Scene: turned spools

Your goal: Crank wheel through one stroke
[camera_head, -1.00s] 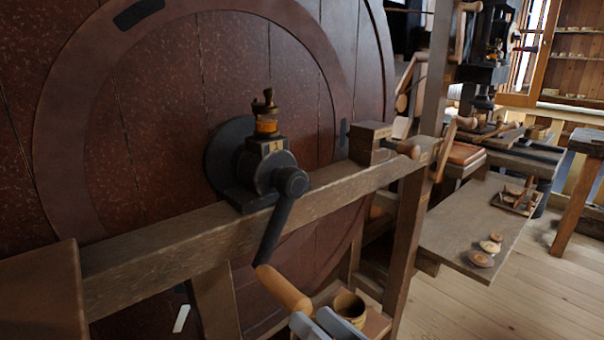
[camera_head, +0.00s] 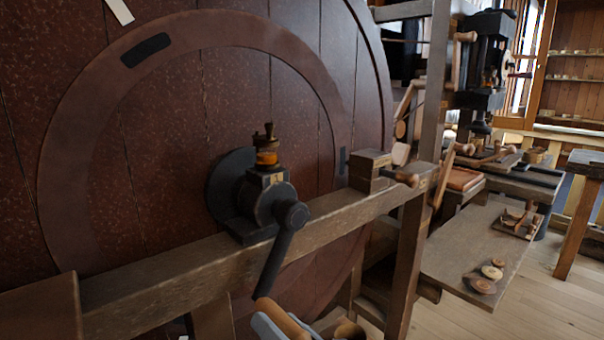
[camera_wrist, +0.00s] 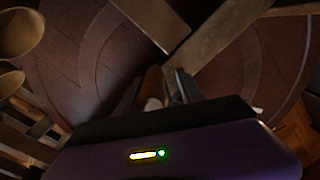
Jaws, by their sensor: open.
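The large dark red-brown wheel (camera_head: 170,130) fills the left of the head view. Its black crank arm (camera_head: 272,262) hangs down and slightly left from the hub (camera_head: 275,205). The orange wooden crank handle (camera_head: 286,320) sits at the arm's lower end, cut off by the bottom edge. My gripper (camera_wrist: 155,92) is open. In the wrist view the handle (camera_wrist: 152,85) shows between its fingers. In the head view one pale finger (camera_head: 266,326) lies along the handle's left side; the rest of the gripper is mostly hidden or out of frame. I cannot tell whether the fingers touch the handle.
A wooden beam (camera_head: 170,275) with a brass-topped bearing block (camera_head: 267,160) crosses before the wheel. A wooden block (camera_head: 370,172) sits farther along it. A post (camera_head: 408,260) stands right of the crank. A bench (camera_head: 450,250) with wooden discs lies beyond, with clear floor beside it.

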